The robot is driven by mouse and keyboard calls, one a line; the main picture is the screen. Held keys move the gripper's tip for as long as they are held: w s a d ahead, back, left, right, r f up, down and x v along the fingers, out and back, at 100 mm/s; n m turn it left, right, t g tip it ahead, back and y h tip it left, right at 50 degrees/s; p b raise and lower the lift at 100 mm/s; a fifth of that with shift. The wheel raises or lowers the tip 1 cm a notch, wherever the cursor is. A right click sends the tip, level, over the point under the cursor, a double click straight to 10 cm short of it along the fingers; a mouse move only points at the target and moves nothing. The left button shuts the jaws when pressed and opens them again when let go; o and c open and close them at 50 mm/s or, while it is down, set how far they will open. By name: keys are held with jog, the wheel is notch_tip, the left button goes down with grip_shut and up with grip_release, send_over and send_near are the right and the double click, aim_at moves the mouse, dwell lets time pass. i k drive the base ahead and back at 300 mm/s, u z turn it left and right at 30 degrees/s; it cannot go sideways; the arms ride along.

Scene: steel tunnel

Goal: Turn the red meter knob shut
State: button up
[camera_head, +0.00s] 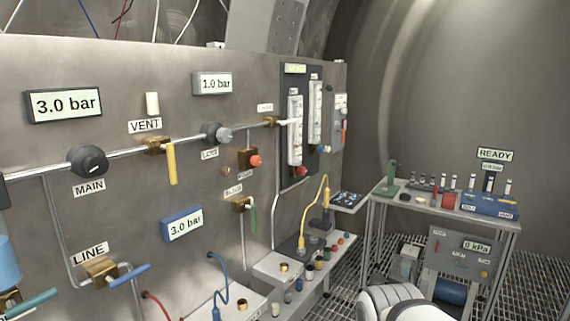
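The red meter knob (302,171) sits at the foot of the left flow meter (295,130), a clear upright tube on a dark plate at the right end of the wall panel. Its turn position is too small to tell. A second flow meter (315,112) stands to its right, with a small pale knob (327,149) at its foot. My gripper is not in view. A white rounded part at the bottom edge, right of the middle, looks like part of my own arm, well away from the knob.
An orange-red knob (256,160) on a brass block sits left of the meters. A yellow hose (302,215) rises below them. A bench (320,270) with small fittings runs under the panel. A side table (440,207) with vials stands at the right, over grating floor.

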aim_at(302, 170)
jog(key=i, duration=1.5)
jog(key=z, duration=0.1)
